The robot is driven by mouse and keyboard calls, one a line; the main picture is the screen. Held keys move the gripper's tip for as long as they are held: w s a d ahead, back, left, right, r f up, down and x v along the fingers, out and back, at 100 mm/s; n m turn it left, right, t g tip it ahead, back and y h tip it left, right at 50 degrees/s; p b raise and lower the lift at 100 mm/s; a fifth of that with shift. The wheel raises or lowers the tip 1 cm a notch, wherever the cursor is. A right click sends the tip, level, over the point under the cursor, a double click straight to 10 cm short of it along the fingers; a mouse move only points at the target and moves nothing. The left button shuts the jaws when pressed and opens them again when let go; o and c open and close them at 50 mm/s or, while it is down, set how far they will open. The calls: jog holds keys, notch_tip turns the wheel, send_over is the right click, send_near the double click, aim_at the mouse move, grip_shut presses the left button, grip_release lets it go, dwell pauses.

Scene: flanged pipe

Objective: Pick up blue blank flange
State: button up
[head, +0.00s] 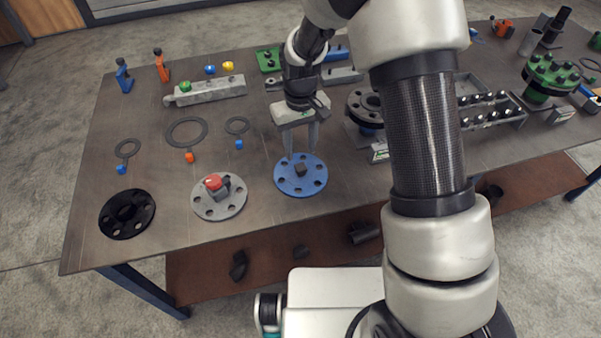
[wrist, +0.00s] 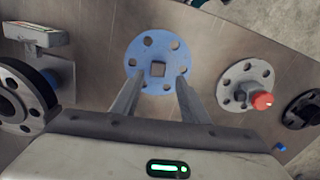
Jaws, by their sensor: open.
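The blue blank flange (head: 287,184) lies flat on the table near its front edge. It is a blue disc with bolt holes and a dark square knob (head: 301,170) at its centre. It also shows in the wrist view (wrist: 174,50), with the knob (wrist: 158,69) just beyond my fingertips. My gripper (head: 302,155) is open and empty, pointing down above the flange. In the wrist view its two fingers (wrist: 159,80) reach toward the flange, one on each side of the knob. I cannot tell whether a fingertip touches the flange.
A grey flange with a red-topped knob (head: 216,187) and a black flange (head: 127,214) lie to the left. Ring gaskets (head: 187,131) with coloured tabs lie behind them. A pipe flange on a stand (head: 366,106) is close on the right. The table's front edge is near.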

aim_at(301, 166)
notch_tip(301, 166, down, 4)
jog(key=shift+r, duration=0.15)
jog(key=f, duration=0.3)
jog(key=w+f, duration=0.1)
jog(key=f, duration=0.1)
jog(key=shift+p, duration=0.4)
jog(key=shift+r, duration=0.1)
grip_shut()
